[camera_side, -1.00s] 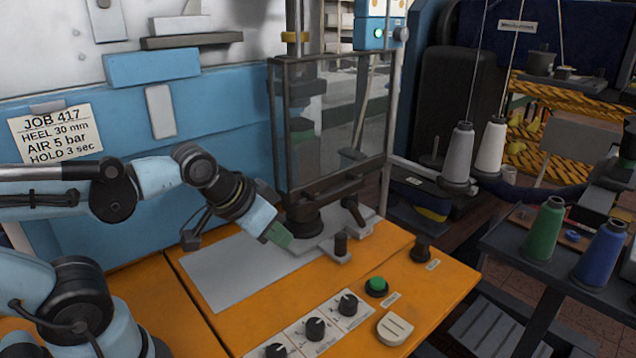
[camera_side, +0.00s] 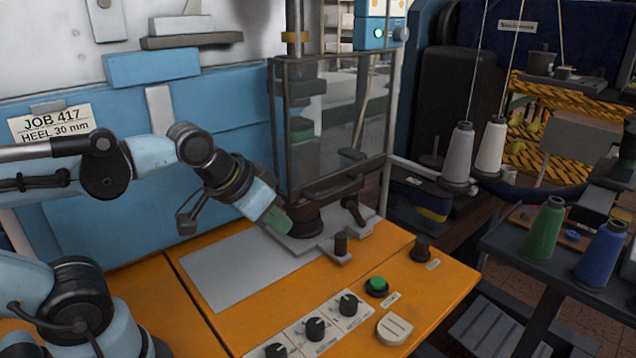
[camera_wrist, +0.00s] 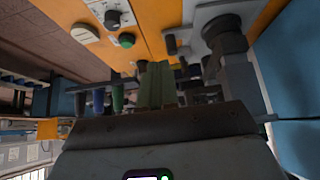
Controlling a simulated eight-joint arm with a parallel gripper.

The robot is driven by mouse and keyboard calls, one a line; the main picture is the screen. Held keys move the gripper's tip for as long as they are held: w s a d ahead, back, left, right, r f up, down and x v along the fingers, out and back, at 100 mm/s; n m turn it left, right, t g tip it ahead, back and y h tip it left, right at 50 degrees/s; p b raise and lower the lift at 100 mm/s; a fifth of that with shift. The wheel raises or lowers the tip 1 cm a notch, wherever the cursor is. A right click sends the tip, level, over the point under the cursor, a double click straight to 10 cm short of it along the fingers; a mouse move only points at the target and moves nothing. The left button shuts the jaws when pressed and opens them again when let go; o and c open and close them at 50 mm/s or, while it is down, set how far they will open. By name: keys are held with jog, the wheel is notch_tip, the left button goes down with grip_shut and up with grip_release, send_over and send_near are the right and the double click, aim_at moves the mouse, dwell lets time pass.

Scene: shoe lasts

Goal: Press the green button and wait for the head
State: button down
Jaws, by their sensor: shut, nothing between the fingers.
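The green button (camera_side: 376,285) sits in a dark ring on the orange panel (camera_side: 440,290), right of a row of black knobs. It also shows in the wrist view (camera_wrist: 127,40), near the top. My gripper (camera_side: 280,222) is shut and empty, its green fingertips above the back of the grey plate (camera_side: 230,270), left of and behind the button. The fingers (camera_wrist: 157,85) point toward the panel in the wrist view.
Black knobs (camera_side: 315,328) and a pale rounded pad (camera_side: 394,328) lie near the button. A dark side table with green (camera_side: 545,230) and blue spools (camera_side: 600,255) is at the right.

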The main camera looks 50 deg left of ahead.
notch_tip(320, 180, up, 9)
jog(key=n+t+h, duration=0.1)
jog(key=n+h, duration=0.3)
jog(key=n, duration=1.8)
send_over(374, 283)
notch_tip(374, 283, down, 13)
jog(key=shift+r, duration=0.15)
jog(key=shift+f, duration=4.35)
jog(key=shift+f, duration=0.1)
jog(key=shift+f, duration=0.35)
